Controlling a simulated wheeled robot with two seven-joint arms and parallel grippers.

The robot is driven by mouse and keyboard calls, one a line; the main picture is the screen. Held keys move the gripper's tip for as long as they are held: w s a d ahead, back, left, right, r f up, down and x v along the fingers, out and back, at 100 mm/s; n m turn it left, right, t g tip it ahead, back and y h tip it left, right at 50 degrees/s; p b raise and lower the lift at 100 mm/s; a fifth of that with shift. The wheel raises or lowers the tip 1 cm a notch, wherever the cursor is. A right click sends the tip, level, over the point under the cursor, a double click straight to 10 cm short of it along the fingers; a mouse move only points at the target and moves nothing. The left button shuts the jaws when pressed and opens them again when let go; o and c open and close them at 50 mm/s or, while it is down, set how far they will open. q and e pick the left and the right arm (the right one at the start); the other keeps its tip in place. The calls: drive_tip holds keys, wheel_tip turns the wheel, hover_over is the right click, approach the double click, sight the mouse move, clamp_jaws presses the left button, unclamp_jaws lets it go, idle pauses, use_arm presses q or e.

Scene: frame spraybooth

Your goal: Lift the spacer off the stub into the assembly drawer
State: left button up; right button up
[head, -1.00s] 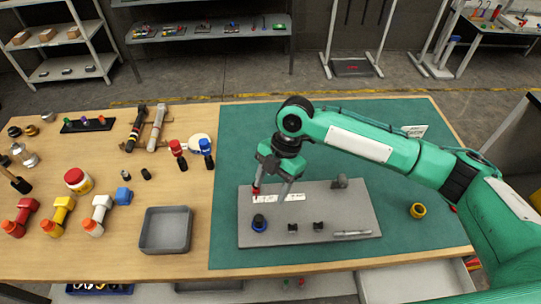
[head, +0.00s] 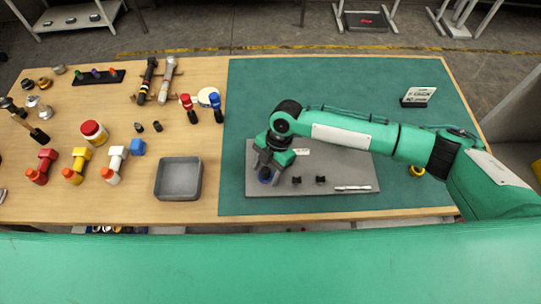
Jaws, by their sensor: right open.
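A blue ring (head: 265,176), which looks like the spacer, sits around a dark stub near the front left of the grey plate (head: 310,190). My right gripper (head: 268,165) is open and points down right over the ring, partly covering it. I cannot tell whether its fingers touch the ring. A pale strip (head: 405,222), perhaps an open drawer, shows below the table's front edge. A green part of mine hides most of the area there. My left gripper is out of view.
Small black blocks (head: 320,180) and a metal rod (head: 352,188) are right of the ring on the plate. A yellow ring (head: 417,171) lies on the green mat (head: 310,90). An empty grey tray (head: 179,179) is to the left.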

drive_tip(key=shift+a+f, duration=0.1)
drive_tip(key=shift+f, duration=0.3)
drive_tip(key=shift+s, duration=0.1)
drive_tip(key=shift+c, duration=0.5)
drive_tip(key=c, duration=1)
drive_tip(key=shift+o, duration=0.2)
drive_tip(key=shift+r+p, duration=2.45)
drive_tip(key=shift+r, duration=0.85)
